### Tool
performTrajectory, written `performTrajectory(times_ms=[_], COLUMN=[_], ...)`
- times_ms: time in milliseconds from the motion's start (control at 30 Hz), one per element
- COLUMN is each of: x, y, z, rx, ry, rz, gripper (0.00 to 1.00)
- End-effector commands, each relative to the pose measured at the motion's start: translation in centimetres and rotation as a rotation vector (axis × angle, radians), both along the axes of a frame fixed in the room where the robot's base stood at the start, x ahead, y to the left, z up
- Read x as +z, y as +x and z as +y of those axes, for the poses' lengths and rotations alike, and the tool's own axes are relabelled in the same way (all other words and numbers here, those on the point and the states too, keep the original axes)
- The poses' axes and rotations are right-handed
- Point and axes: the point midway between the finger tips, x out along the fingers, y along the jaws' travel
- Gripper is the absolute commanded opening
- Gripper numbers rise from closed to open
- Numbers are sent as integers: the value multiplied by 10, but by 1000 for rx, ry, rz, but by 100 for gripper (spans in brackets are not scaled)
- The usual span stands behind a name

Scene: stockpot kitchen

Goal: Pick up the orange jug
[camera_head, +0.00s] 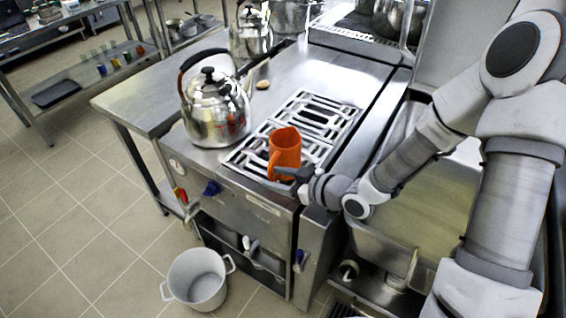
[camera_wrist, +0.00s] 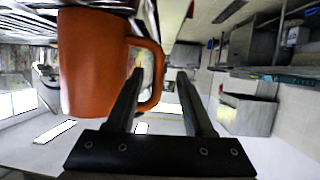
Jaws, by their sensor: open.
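The orange jug (camera_head: 285,147) stands upright on the front part of the stove's metal grate. In the wrist view, the jug (camera_wrist: 92,65) fills the left side and its handle (camera_wrist: 158,72) faces right. My gripper (camera_head: 288,178) is at the jug's near side, low by the front edge of the stove. In the wrist view my gripper (camera_wrist: 160,72) is open. The outer bar of the handle appears between the two fingers, and the left finger overlaps the handle's opening. I cannot tell whether that finger is inside the loop.
A steel kettle (camera_head: 214,108) stands left of the jug on the stove (camera_head: 235,178). The grate (camera_head: 322,112) extends behind the jug. A sink basin (camera_head: 430,205) lies to the right, under my arm. A grey pot (camera_head: 197,282) is on the floor in front.

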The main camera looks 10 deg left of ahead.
Motion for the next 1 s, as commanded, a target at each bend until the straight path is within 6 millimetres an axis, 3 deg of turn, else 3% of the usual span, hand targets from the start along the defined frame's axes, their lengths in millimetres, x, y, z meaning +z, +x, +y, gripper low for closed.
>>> performTrajectory(times_ms=[400, 667, 967, 1000], x=[-17, -18, -18, -18], y=[23, 25, 25, 25], z=[41, 43, 43, 43], rx=[1, 0, 0, 0], ry=[0, -1, -1, -1], rz=[0, 0, 0, 0], gripper=[52, 52, 0, 0])
